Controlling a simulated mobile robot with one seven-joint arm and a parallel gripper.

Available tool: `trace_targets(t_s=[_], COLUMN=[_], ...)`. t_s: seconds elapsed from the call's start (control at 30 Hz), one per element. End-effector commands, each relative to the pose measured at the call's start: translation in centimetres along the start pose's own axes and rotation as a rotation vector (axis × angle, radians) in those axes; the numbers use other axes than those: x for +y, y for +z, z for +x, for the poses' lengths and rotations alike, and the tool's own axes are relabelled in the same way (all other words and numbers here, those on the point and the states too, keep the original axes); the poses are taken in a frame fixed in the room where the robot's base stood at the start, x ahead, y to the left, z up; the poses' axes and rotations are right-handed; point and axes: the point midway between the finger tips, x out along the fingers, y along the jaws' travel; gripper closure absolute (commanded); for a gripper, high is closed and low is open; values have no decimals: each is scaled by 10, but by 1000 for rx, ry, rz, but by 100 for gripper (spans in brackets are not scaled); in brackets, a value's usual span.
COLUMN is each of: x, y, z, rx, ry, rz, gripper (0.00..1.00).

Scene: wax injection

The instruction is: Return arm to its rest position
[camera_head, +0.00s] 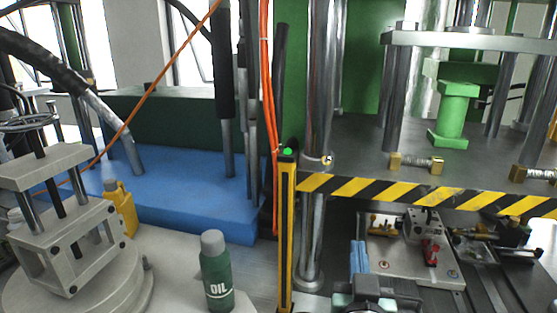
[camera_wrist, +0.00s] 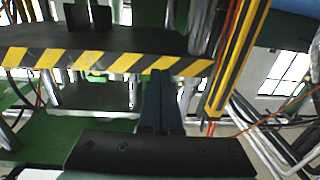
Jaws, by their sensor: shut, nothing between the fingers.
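My gripper (camera_wrist: 163,76) shows in the wrist view, with its two dark blue fingers side by side and together. Nothing shows between them. The fingers point toward the yellow-and-black striped bar (camera_wrist: 110,60) of the machine; I cannot tell the gap. In the head view, a blue piece below the same bar, at the lower middle, appears to be my gripper (camera_head: 358,246), with part of my arm at the bottom edge.
A yellow post (camera_head: 286,230) with a green light stands left of the striped bar. A green oil bottle (camera_head: 216,272) and a grey metal fixture (camera_head: 68,245) stand at lower left. A metal plate with a red clamp (camera_head: 431,252) lies below the bar. A blue slab (camera_head: 190,205) lies behind.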

Motion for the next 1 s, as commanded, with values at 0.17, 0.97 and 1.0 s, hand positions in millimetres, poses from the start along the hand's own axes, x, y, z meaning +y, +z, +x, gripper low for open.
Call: trace_targets(t_s=[0.17,0.97,1.0], x=[-40,-100,-100], y=[-131,-379,-379], z=[-23,-192,-192], rx=[237,819,819], ry=[-61,-202,-202], rz=[2,97,97], gripper=[100,100,100])
